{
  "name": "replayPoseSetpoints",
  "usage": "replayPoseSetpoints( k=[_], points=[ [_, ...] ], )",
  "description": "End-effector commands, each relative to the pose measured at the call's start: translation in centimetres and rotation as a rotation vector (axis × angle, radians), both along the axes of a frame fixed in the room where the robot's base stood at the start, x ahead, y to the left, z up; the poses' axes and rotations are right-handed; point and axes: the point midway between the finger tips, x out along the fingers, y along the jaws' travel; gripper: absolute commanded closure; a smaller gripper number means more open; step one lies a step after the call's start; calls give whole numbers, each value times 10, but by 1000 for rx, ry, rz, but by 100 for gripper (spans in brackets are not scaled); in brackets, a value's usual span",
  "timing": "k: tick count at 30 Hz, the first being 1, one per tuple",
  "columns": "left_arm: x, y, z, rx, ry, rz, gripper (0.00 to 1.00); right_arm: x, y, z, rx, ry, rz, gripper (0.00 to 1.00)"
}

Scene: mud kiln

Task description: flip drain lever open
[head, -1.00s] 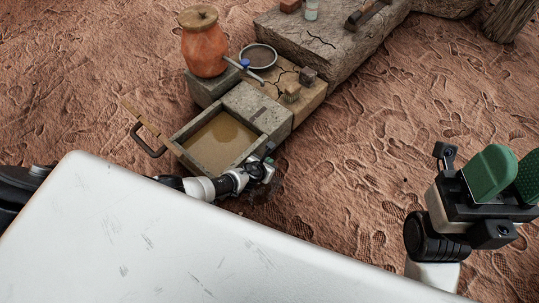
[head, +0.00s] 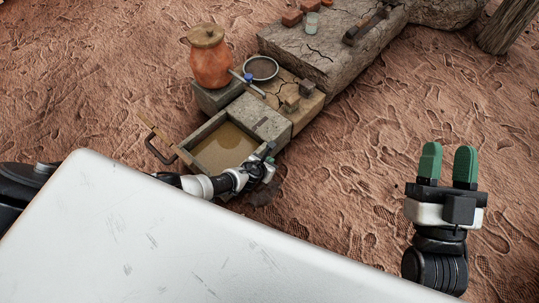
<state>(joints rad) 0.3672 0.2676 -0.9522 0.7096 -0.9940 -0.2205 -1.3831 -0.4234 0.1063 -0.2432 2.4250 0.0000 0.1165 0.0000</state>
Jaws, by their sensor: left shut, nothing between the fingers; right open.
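A stone basin (head: 186,157) holds muddy brown water at centre left. My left gripper (head: 268,163) is shut and empty, low by the basin's front right corner. Its fingers are small and partly hidden, and I cannot tell whether they touch the basin. No part stands out clearly as the drain lever; it may be hidden by the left gripper.
An orange clay jar (head: 210,66) with a lid stands behind the basin beside a round bowl (head: 261,67). A dark handle (head: 159,150) sits at the basin's left. A long stone slab (head: 315,50) lies behind. Bare ground (head: 370,140) is open at centre right.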

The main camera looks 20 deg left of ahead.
Motion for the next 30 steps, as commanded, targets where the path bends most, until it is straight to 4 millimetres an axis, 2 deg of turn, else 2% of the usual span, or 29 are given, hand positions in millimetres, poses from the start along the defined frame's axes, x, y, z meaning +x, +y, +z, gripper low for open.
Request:
replayPoseSetpoints(
  k=[6, 12, 21, 30],
  points=[
    [-1, -1, 14, 0, 1, 0, 100, 12, -3, -26, -70, 251, -15, 58],
    [-2, -3, 24, 0, 1, -1, 100, 14, -7, -55, -131, 481, -28, 58],
    [-3, -4, 38, -1, 1, 1, 100, 3, -18, -97, -211, 804, -48, 58],
    [-4, -5, 43, 0, 1, 0, 100, -9, -24, -117, -248, 958, -55, 58]
  ],
)
